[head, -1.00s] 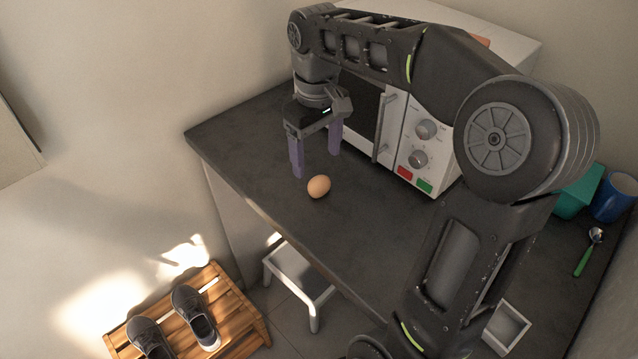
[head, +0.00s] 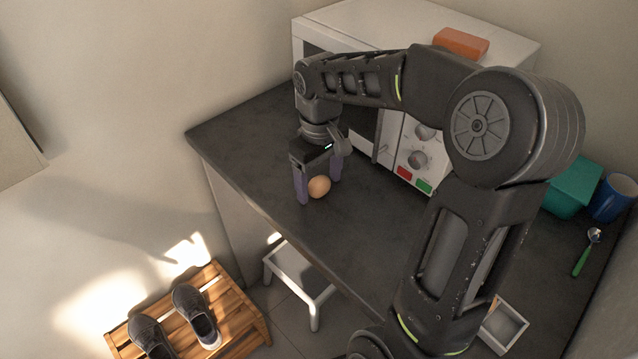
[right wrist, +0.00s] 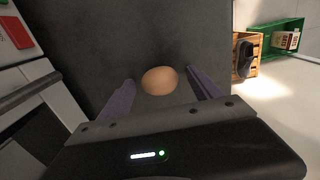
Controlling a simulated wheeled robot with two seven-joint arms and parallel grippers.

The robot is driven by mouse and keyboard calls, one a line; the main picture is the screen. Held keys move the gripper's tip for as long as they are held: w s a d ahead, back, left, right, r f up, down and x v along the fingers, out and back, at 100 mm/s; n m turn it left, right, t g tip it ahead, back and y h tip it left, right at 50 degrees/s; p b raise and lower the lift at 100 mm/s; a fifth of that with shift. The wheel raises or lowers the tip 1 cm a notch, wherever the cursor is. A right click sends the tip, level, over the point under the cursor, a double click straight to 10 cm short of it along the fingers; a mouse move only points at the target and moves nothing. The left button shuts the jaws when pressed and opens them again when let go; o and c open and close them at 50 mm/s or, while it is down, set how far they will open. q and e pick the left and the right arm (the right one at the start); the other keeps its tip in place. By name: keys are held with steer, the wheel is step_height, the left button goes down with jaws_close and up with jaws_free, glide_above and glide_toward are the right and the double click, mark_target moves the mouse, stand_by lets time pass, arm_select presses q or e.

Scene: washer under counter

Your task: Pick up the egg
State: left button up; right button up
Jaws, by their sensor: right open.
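The brown egg (head: 319,187) lies on the dark countertop (head: 262,160) near its front edge, in front of the microwave. My right gripper (head: 320,191) is lowered over it, fingers pointing down, with the egg between the two purple fingers. In the right wrist view the egg (right wrist: 159,81) sits between the open fingertips (right wrist: 160,84), with a visible gap on both sides. The egg still rests on the counter. My left gripper is not in view.
The white microwave (head: 408,148) stands close behind the gripper, with an orange block (head: 461,42) on top. A teal container (head: 573,188), a blue cup (head: 613,198), a green-handled spoon (head: 586,252) and a small white tray (head: 503,328) are at the right.

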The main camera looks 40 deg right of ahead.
mark_target(319, 179)
stand_by(0.6)
steer(key=c, duration=1.4)
steer(key=shift+c, duration=0.2)
steer(key=shift+r, duration=0.1)
step_height(319, 179, up, 10)
steer(key=shift+f, duration=0.1)
